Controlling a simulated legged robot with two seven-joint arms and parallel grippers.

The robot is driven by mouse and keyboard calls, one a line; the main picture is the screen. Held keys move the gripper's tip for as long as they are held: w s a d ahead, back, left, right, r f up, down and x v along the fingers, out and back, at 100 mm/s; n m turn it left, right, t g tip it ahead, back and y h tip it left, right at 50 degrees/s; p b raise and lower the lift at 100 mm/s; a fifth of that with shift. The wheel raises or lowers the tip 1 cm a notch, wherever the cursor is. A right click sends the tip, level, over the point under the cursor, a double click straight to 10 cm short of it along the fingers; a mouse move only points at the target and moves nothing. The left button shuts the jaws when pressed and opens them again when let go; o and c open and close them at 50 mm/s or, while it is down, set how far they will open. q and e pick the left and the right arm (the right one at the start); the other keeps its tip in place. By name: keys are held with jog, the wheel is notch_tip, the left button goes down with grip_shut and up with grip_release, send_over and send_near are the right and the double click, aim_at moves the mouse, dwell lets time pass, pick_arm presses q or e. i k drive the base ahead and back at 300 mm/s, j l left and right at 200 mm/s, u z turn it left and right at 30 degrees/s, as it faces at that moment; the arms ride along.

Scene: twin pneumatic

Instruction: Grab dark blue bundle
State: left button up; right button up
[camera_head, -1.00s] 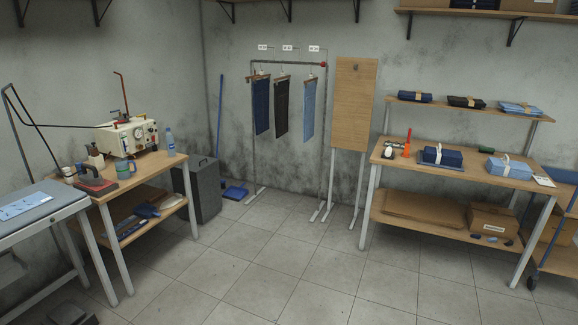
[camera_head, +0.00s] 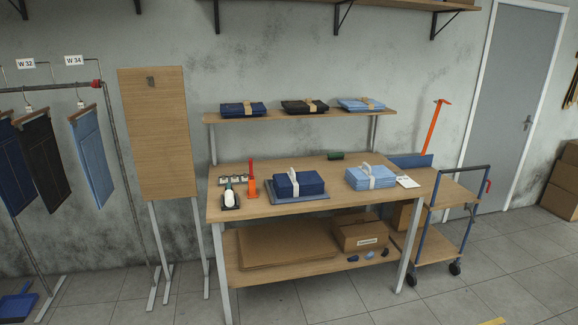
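A dark blue bundle (camera_head: 298,184) of folded cloth, tied with a pale band, sits on a grey-blue mat (camera_head: 322,194) on the wooden workbench (camera_head: 240,208). A light blue bundle (camera_head: 371,177) with a similar band lies to its right on the same bench. On the shelf above, a dark blue folded stack (camera_head: 243,109) lies at the left, a black stack (camera_head: 304,106) in the middle and a light blue stack (camera_head: 361,104) at the right. Neither of my grippers shows in this view.
An orange tool (camera_head: 251,180) and a small white-topped device (camera_head: 229,197) stand left of the bundle. A wooden board (camera_head: 158,135) and hanging trousers (camera_head: 92,156) are at the left. A cart (camera_head: 450,192) stands right of the bench.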

aim_at(291, 183)
jog(key=i+l+z, duration=0.15)
jog(key=i, duration=0.45)
jog(key=i+z, duration=0.2)
jog(key=i, duration=0.4)
